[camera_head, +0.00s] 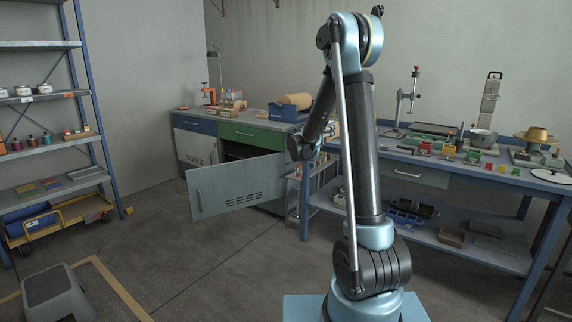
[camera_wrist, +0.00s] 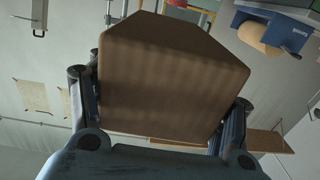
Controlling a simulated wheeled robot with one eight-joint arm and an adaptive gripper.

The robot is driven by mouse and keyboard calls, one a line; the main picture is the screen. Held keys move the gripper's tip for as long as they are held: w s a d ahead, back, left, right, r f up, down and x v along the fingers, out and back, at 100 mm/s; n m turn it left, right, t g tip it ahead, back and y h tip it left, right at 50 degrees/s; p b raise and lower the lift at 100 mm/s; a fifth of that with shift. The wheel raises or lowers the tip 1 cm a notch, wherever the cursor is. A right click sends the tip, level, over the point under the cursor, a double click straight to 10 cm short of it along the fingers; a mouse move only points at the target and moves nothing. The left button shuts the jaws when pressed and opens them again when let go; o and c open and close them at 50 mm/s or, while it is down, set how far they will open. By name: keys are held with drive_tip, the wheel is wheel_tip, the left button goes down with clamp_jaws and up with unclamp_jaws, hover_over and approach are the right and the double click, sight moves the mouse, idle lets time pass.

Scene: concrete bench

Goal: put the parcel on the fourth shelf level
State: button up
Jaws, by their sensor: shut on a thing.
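The parcel (camera_wrist: 170,75), a plain brown box, fills the middle of the wrist view. My gripper (camera_wrist: 158,90) is shut on it, with one dark finger along each side. The parcel hides what lies directly beyond it. In the head view my arm bends down towards the workbenches, and I cannot make out the gripper or the parcel there. The shelf rack (camera_head: 88,75) with blue posts and grey boards stands at the far left, well away from my arm. Its upper boards look bare; lower ones carry pots, spools and flat pieces. Its left side is cut off.
A cabinet door (camera_head: 236,186) stands open into the floor space. A grey step stool (camera_head: 57,295) is at the lower left. A yellow cart (camera_head: 62,218) sits under the rack. The right workbench (camera_head: 420,172) is crowded. The floor between rack and benches is mostly clear.

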drive_tip(key=f, duration=0.1)
drive_tip(key=w+f, duration=0.1)
drive_tip(key=w+f+y, duration=0.1)
drive_tip(key=shift+w+d+f+n+t, duration=0.1)
drive_tip(key=shift+d+n+t, duration=0.2)
drive_tip(key=shift+d+n, duration=0.1)
drive_tip(key=shift+d+f+n+y, duration=0.15)
drive_tip(key=shift+d+n+y, duration=0.15)
drive_tip(key=shift+y, duration=0.1)
drive_tip(key=w+f+n+t+y, duration=0.2)
drive_tip(key=w+f+n+y, duration=0.2)
drive_tip(key=f+y, duration=0.4)
drive_tip(key=shift+w+f+n, duration=0.35)
drive_tip(key=shift+f+n, duration=0.35)
drive_tip(key=shift+f, duration=0.25)
drive_tip(key=shift+d, duration=0.2)
drive_tip(key=shift+a, duration=0.1)
